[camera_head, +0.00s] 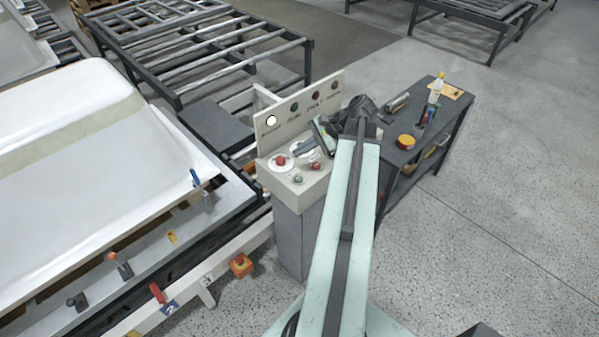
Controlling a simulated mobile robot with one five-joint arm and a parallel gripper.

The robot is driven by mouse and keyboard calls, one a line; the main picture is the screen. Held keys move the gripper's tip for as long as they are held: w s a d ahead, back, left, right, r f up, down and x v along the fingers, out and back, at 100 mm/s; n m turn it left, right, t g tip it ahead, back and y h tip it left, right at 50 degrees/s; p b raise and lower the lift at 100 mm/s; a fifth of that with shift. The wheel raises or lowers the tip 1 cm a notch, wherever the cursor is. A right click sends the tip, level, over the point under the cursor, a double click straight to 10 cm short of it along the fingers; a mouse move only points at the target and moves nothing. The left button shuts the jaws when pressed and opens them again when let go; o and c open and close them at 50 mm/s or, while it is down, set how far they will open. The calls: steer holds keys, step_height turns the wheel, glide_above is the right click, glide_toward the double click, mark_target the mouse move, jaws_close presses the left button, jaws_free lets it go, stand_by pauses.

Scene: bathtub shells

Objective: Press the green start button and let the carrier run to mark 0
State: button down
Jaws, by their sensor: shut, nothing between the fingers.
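The control box (300,193) stands in the middle on a grey pedestal. A small green button (298,180) sits at the front of its sloped top. A red mushroom button (281,160) on a white disc and a smaller red button (316,166) are close by. My gripper (309,146) is shut and empty, above the back of the panel, behind the green button and apart from it. The arm hides the panel's right side. The carrier appears to be the frame (225,181) under the large white tub shell (90,150) at left. Mark 0 cannot be made out.
The panel's upright back plate (283,122) carries a bright white lamp and several dark ones. A dark side table (405,155) with tools and a yellow tape roll stands right of my arm. Open floor lies at right.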

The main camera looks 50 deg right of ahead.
mark_target(301, 178)
steer(key=shift+s+d+f, duration=0.1)
stand_by(0.3)
step_height(301, 178, down, 8)
steer(key=b, duration=0.9)
steer(key=shift+f, duration=0.25)
stand_by(1.2)
steer(key=shift+f+b, duration=0.4)
steer(key=shift+f, duration=0.05)
